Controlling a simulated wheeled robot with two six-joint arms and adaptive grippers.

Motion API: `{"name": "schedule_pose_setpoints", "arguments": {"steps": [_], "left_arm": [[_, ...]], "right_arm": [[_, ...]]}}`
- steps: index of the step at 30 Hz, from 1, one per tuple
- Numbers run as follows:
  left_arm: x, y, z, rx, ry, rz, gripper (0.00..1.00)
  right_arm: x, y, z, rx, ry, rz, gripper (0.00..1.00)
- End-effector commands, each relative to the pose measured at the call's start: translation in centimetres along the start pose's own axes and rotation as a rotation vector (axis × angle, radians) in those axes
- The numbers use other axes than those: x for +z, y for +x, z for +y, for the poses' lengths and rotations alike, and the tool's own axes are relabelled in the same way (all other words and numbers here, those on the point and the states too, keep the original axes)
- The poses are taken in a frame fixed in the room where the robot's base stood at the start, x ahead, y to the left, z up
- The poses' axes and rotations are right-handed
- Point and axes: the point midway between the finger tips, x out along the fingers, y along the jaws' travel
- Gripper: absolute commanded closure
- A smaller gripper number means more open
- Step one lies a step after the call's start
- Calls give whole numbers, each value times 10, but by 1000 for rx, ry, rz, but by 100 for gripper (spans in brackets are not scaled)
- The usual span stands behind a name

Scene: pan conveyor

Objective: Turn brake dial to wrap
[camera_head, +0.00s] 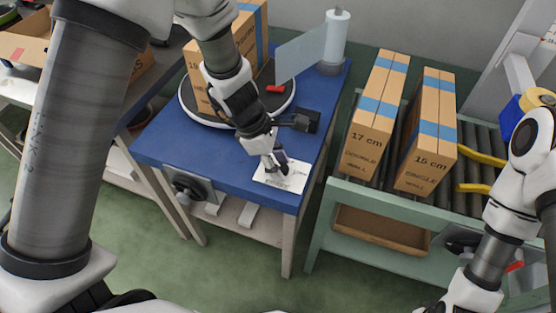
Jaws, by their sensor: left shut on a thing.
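A white printed plate (268,176) lies on the blue table top near its front right corner. Its lettering is too small to read fully. My left gripper (275,163) points down over this plate and is shut on a small dark piece, which looks like the brake dial and is mostly hidden by the fingers. The dial's setting cannot be read. A separate dark round knob (187,190) sits on a metal panel on the table's front side, apart from the gripper. My right arm comes in at the lower right, with its gripper out of the frame.
Two tall cartons (374,115) (427,135) stand on the roller conveyor (470,140) with yellow parts at right.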

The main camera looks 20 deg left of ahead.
Motion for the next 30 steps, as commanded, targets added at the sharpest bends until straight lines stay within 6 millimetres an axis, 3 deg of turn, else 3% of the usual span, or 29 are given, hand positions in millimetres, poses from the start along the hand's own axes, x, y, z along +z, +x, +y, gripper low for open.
{"name": "schedule_pose_setpoints", "arguments": {"steps": [18,30], "left_arm": [[2,-3,3,-205,485,1,96],[2,0,4,-322,771,1,96]], "right_arm": [[0,-59,0,0,0,0,60],[0,-82,-1,0,0,0,60]]}}
